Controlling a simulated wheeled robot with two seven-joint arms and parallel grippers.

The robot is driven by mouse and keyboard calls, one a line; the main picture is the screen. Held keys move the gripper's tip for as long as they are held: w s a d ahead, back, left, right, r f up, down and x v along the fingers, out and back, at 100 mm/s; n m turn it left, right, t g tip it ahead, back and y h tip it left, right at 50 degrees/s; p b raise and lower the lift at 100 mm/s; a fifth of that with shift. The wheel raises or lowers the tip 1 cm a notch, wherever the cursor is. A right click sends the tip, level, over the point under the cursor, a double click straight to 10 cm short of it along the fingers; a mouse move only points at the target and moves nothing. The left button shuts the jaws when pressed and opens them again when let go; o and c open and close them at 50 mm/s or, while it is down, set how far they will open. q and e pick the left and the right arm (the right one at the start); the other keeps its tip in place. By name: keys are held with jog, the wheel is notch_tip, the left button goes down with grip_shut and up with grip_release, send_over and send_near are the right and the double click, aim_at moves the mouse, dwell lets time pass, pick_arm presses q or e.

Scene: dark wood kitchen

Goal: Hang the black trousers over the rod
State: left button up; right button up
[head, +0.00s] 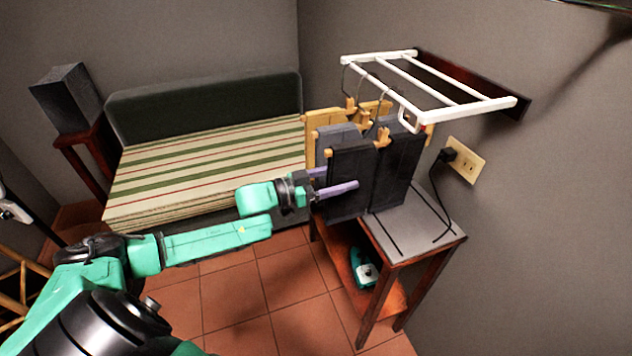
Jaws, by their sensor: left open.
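Black trousers (350,205) hang folded from a wooden hanger (383,138), nearest to me among several hanging garments. The white rod (380,88) is the front bar of a wall rack above them, and hanger hooks reach up to it. My left gripper (342,178) is open at the left edge of the black trousers. One purple finger lies in front of the cloth; the other seems to pass behind its edge, where its tip is hidden. I cannot tell whether the fingers touch the cloth. My right gripper is out of view.
A cord runs from the wall socket (465,160). A striped bench (200,175) is behind; floor in front is clear.

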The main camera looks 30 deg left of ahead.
aim_at(322, 182)
pick_arm(q)
jog(key=v, duration=0.5)
jog(key=shift+s, duration=0.25)
jog(key=p+v, duration=0.4)
jog(key=v, duration=0.4)
jog(key=s+a+f+n+y, duration=0.25)
jog(key=a+f+y, duration=0.45)
jog(key=a+f, duration=0.45)
jog(key=s+a+f+n+g+y, duration=0.1)
jog(key=s+a+f+y, duration=0.15)
jog(key=f, duration=0.45)
jog(key=s+a+f+n+g+y, duration=0.1)
jog(key=s+a+f+n+y, duration=0.1)
jog(key=s+f, duration=0.35)
jog(key=s+d+f+g+y, duration=0.1)
jog(key=s+d+f+g, duration=0.25)
jog(key=s+f, duration=0.45)
jog(key=s+d+f+g, duration=0.3)
jog(key=s+d+f, duration=0.1)
jog(key=f, duration=0.7)
jog(key=s+d+f+g, duration=0.4)
jog(key=s+d+f, duration=0.3)
jog(key=s+d, duration=0.4)
jog(key=shift+d+h, duration=0.45)
jog(key=shift+d, duration=0.65)
jog(key=shift+w, duration=0.15)
